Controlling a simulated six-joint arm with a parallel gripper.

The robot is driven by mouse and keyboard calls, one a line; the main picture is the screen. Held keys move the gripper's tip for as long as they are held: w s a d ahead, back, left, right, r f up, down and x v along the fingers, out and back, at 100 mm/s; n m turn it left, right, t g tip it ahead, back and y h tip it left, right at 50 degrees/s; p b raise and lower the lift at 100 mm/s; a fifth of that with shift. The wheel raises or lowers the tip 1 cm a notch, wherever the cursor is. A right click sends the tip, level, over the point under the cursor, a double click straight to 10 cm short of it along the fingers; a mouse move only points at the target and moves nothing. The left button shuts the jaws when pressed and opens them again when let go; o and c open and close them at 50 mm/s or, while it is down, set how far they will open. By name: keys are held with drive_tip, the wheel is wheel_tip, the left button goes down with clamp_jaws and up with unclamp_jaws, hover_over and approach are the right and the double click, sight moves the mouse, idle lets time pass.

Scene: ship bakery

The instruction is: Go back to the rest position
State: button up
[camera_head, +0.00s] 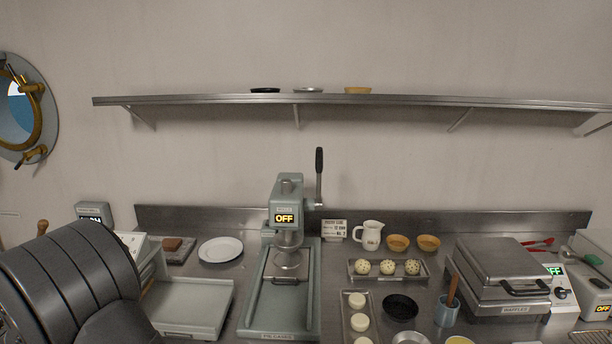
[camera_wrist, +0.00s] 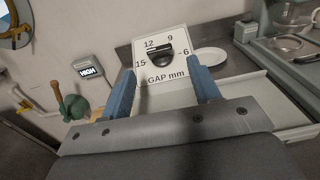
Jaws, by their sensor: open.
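My gripper (camera_wrist: 160,100) is open in the wrist view, with its two blue fingers apart and nothing between them. Beyond the fingers stands a white dial panel (camera_wrist: 151,78) marked "GAP mm", with a black knob (camera_wrist: 162,57). In the head view my dark arm fills the lower left corner and hides part of the counter. The gripper itself does not show there.
A pale tray (camera_head: 187,308) lies right of my arm, with a white plate (camera_head: 220,249) behind it. The pie press (camera_head: 286,215) reads OFF. A waffle iron (camera_head: 497,271) stands at right. A shelf (camera_head: 400,100) spans the wall above.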

drive_tip(key=s, duration=1.2)
drive_tip(key=w+a+m+h, duration=0.1)
drive_tip(key=w+m, duration=0.1)
drive_tip(key=w, duration=0.6)
drive_tip(key=shift+w+a+h, duration=0.15)
drive_tip(key=shift+w+h, duration=0.1)
drive_tip(key=shift+h, duration=0.15)
drive_tip(key=s+d+n+y, duration=0.1)
drive_tip(key=s+n+y, duration=0.1)
drive_tip(key=s, duration=0.6)
drive_tip(key=w, duration=1.6)
drive_tip(key=shift+w+d, duration=0.2)
drive_tip(key=shift+w, duration=0.2)
drive_tip(key=shift+c, duration=0.3)
